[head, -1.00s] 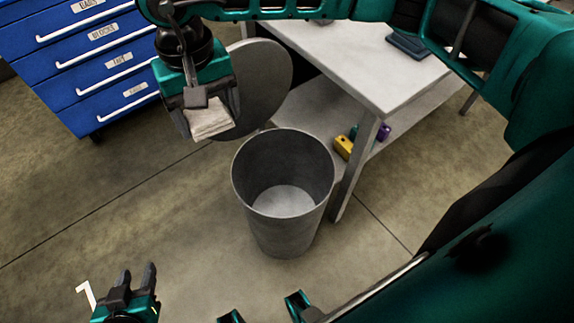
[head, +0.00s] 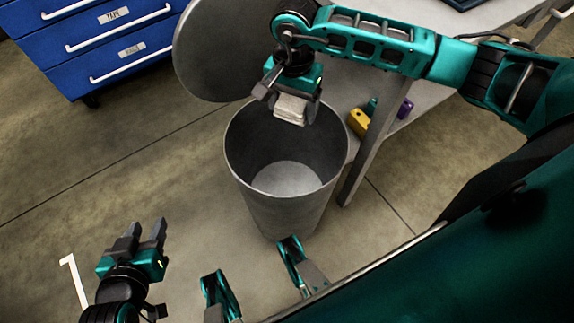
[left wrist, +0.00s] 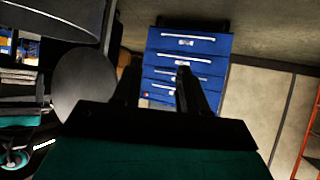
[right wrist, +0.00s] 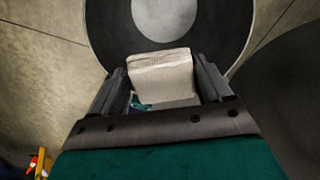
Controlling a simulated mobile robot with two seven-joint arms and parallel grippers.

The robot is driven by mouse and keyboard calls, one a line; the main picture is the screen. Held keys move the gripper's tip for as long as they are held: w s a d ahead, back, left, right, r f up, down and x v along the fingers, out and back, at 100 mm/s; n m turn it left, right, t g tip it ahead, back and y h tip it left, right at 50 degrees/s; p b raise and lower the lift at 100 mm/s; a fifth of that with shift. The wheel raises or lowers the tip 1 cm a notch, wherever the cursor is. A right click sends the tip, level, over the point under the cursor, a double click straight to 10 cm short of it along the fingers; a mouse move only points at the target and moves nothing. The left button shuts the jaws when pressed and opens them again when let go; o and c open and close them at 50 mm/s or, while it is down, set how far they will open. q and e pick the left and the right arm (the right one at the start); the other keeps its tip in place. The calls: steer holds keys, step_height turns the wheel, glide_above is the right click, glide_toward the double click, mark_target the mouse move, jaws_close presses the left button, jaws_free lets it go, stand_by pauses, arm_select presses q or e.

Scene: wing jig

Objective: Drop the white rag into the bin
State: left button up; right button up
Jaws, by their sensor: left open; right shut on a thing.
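The white rag (head: 290,109) is a folded cloth block held in my right gripper (head: 291,100). The rag also shows between the fingers in the right wrist view (right wrist: 161,74). The bin (head: 283,213) is a grey round metal can, upright and open, with its bare floor visible. My right gripper with the rag is over the far part of the bin's mouth in the head view. In the right wrist view the bin (right wrist: 108,38) lies beyond the rag. My left gripper (head: 146,228) is open and empty, left of the bin.
A round grey lid (head: 215,50) stands raised behind the bin. A blue drawer cabinet (head: 105,50) is at the upper left. A workbench leg (head: 362,155) is close to the bin's right. A yellow object (head: 359,122) lies on the bench's lower shelf.

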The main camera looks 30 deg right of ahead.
steer(key=shift+d+f, duration=0.2)
steer(key=shift+f, duration=0.3)
step_height(320, 180, down, 5)
steer(key=b, duration=0.3)
steer(key=shift+r, duration=0.2)
steer(key=shift+f+b, duration=0.4)
steer(key=shift+b, duration=0.05)
steer(key=o, duration=0.9)
steer(key=shift+c, duration=0.2)
arm_select(q)
steer(key=shift+w+d+f, duration=0.15)
steer(key=shift+d+f, duration=0.15)
steer(key=shift+f, duration=0.25)
steer(key=shift+w+d+f, duration=0.1)
steer(key=shift+d+f, duration=0.15)
steer(key=shift+f, duration=0.25)
arm_select(e)
steer(key=shift+o, duration=0.5)
arm_select(q)
steer(key=p, duration=0.1)
steer(key=a+r+p, duration=0.1)
steer(key=p, duration=0.1)
steer(key=shift+s+r, duration=0.15)
steer(key=shift+s, duration=0.1)
arm_select(e)
step_height(320, 180, up, 13)
